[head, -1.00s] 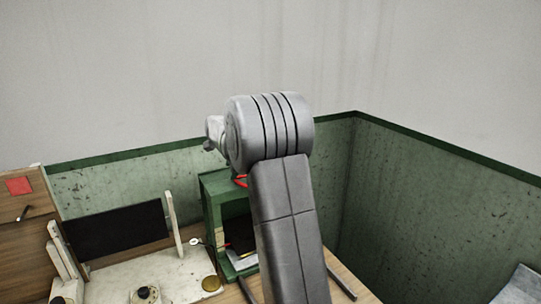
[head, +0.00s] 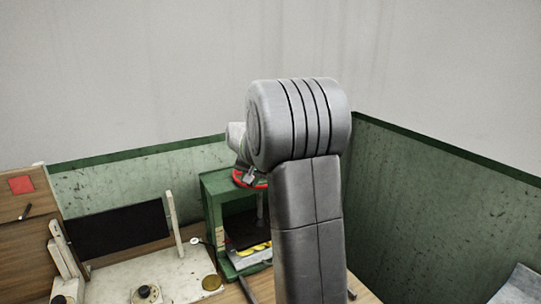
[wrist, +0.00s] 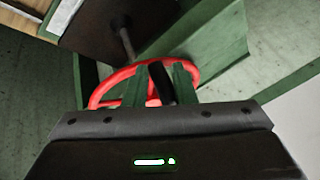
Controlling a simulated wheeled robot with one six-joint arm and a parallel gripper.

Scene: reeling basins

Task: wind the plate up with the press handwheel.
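The press (head: 213,197) is a green frame at the middle of the head view, partly behind my arm. Its red handwheel (head: 240,178) sits on top and shows in the wrist view as a red ring (wrist: 104,90). My gripper (wrist: 165,72) has its two green fingers on either side of the wheel's black handle (wrist: 161,88), closed in on it; contact is hard to see. The dark plate (wrist: 88,22) lies beyond the wheel, with a grey screw (wrist: 126,42) running towards it. In the head view my arm hides most of the gripper.
Left of the press are a pale bench top (head: 185,275) with round fittings, a black panel (head: 118,230) and pale posts. A brass disc (head: 211,282) lies near the press. Green walls (head: 410,220) close in behind and right.

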